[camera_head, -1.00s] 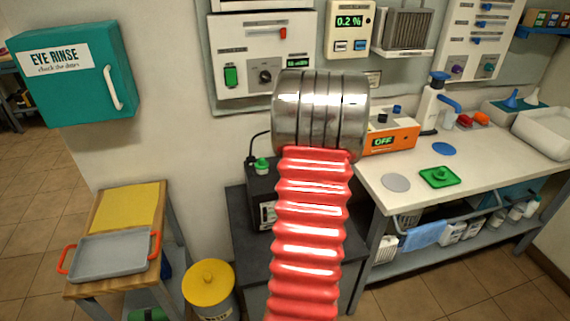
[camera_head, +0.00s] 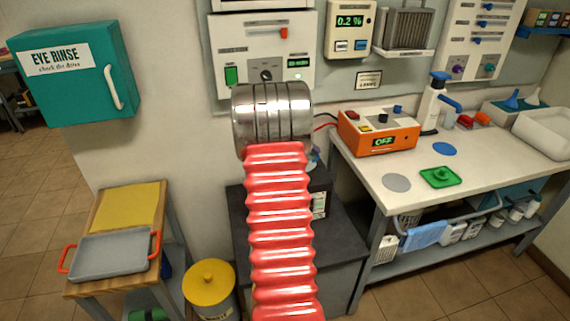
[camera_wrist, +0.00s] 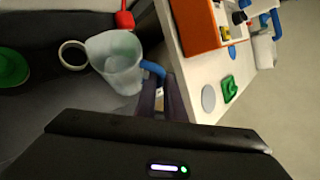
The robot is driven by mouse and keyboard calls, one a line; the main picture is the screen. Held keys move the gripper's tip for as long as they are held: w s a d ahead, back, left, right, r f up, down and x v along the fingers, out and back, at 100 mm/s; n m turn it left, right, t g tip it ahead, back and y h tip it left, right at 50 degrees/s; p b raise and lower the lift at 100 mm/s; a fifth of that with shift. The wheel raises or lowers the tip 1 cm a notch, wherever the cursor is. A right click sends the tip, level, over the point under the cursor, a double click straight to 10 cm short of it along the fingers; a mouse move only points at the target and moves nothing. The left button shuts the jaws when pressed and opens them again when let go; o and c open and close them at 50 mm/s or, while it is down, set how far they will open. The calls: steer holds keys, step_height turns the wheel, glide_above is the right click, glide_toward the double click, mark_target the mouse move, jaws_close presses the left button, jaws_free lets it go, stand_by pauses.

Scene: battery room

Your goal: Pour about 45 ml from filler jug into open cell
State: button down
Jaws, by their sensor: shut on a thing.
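The filler jug (camera_wrist: 118,66), a clear pale vessel with a blue handle, shows in the wrist view. My gripper (camera_wrist: 160,98) is shut on its blue handle. In the head view my arm hides the gripper and most of the jug. Part of the black battery case (camera_head: 320,203) shows to the arm's right.
A green cap (camera_wrist: 10,68) sits left of the open cell, and a red clip (camera_wrist: 125,18) lies beyond the jug. The orange box (camera_head: 380,130) reading OFF stands on the white bench (camera_head: 400,205) to the right.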

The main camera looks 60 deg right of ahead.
steer(key=shift+w+n+g+h, duration=0.3)
steer(key=shift+w+n+g, duration=0.4)
steer(key=shift+w+g, duration=0.6)
steer(key=shift+s, duration=0.1)
steer(key=shift+w+r+n+g+b, duration=0.4)
steer(key=shift+w+r+n+g, duration=0.15)
steer(key=shift+g, duration=0.15)
steer(key=shift+w+g, duration=0.25)
steer(key=shift+g, duration=0.15)
steer(key=shift+s+f+n+h+b, duration=0.1)
steer(key=shift+s+n+h+b, duration=0.2)
steer(key=shift+s+b, duration=0.35)
stand_by(0.4)
steer(key=shift+w+g+b, duration=0.3)
steer(key=shift+w+b, duration=0.05)
steer(key=shift+b, duration=0.05)
stand_by(0.9)
steer(key=shift+w+n+b, duration=0.25)
steer(key=shift+b, duration=0.15)
stand_by(0.7)
steer(key=shift+s, duration=0.1)
